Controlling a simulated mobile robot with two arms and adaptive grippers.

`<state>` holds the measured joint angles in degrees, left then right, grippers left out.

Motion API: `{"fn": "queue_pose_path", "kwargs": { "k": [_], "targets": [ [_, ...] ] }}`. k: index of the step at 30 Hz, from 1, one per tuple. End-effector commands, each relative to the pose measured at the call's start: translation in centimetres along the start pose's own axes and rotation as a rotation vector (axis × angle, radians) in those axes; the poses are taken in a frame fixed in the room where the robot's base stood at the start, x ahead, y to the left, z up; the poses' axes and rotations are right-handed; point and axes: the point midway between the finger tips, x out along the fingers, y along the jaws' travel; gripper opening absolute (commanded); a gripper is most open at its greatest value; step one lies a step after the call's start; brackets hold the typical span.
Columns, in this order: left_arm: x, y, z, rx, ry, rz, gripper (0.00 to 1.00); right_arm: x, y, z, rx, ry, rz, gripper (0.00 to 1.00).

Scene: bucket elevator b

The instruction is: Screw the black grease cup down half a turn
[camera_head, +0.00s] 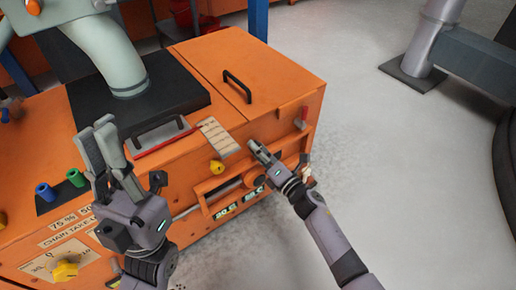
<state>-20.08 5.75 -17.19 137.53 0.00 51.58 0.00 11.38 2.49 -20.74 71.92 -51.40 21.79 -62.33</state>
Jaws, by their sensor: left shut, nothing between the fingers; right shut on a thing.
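I cannot make out the black grease cup for certain. My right gripper (258,150) reaches in from the lower right over the front edge of the orange machine housing (185,195). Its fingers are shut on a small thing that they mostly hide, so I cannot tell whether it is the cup. A small dark fitting (304,160) shows just beyond the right wrist, at the housing's right corner. My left gripper (103,125) is shut and empty, fingers pointing up, in front of the housing's left part.
A yellow knob (217,167) and a red-handled lever (301,119) sit near the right gripper. Blue (45,191) and green (76,177) buttons and another yellow knob (65,270) lie left. A black lid handle (237,86) stands on top.

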Motion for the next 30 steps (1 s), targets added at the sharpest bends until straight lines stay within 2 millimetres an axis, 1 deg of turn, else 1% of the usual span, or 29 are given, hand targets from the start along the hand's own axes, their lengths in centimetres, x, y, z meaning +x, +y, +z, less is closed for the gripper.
{"fn": "queue_pose_path", "kwargs": {
  "k": [2,6,14,20,23,27,30],
  "targets": [
    [0.5,-0.1,0.9,0.005,-0.050,-0.002,0.00,0.0,0.1,0.0,0.073,-0.004,-0.002,0.03],
    [0.5,-0.3,3.3,0.013,-0.174,-0.004,0.00,0.0,0.1,0.0,0.205,-0.013,-0.004,0.03],
    [-0.4,-0.8,7.8,0.026,-0.422,-0.009,0.00,0.0,0.2,0.0,0.452,-0.030,-0.007,0.03],
    [-2.1,-1.4,11.3,0.038,-0.636,-0.016,0.00,0.0,0.2,0.0,0.641,-0.043,-0.010,0.03],
    [-3.4,-1.6,12.9,0.043,-0.748,-0.021,0.00,0.0,0.2,0.0,0.736,-0.050,-0.011,0.03],
    [-5.5,-2.1,14.8,0.051,-0.908,-0.029,0.00,0.0,0.2,0.0,0.867,-0.059,-0.013,0.03],
    [-7.2,-2.4,15.9,0.056,-1.023,-0.036,0.00,0.0,0.2,0.0,0.962,-0.066,-0.014,0.03]
  ]
}}
